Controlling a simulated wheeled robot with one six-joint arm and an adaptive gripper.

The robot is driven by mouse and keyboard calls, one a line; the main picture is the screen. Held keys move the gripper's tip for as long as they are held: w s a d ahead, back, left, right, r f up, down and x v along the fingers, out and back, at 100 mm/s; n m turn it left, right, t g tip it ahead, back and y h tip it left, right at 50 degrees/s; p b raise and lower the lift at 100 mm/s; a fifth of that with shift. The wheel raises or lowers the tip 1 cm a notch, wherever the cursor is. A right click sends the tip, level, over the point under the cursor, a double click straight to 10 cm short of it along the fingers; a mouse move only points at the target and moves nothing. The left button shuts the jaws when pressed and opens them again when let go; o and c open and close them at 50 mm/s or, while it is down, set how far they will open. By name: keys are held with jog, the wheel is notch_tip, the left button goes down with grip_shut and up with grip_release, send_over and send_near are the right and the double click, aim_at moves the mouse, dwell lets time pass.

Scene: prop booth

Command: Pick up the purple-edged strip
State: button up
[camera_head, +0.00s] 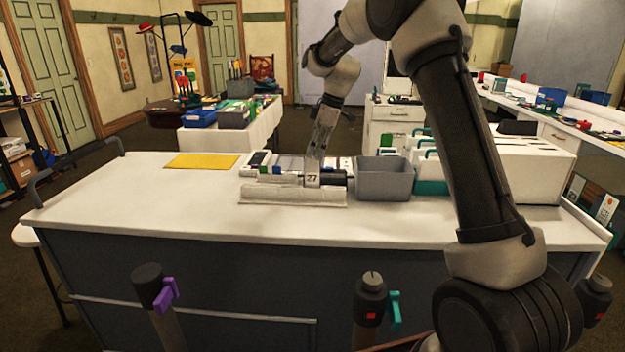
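My arm reaches over the white counter (430,215) from the right and bends down at its middle. My gripper (316,165) is small and hard to make out at the arm's lower end, among the rolled or strip-like items (285,170). I cannot tell whether its fingers are open or shut, or whether they touch anything. A small pale tag marked 27 (312,181) shows at the arm's lower end. Several items there have dark, blue, red and green ends. I cannot make out a purple edge on any of them, so the purple-edged strip is not identifiable.
A long pale holder (293,193) lies in front of the items. A grey bin (383,180) and teal-and-white dividers (430,168) stand to their right. A yellow sheet (202,161) lies left. Posts with purple (166,294) and teal (395,309) levers stand before the counter. Its left front is clear.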

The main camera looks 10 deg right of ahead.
aim_at(312, 167)
jog(key=x, duration=0.7)
jog(key=shift+w, duration=0.25)
jog(key=shift+a, duration=0.15)
grip_shut()
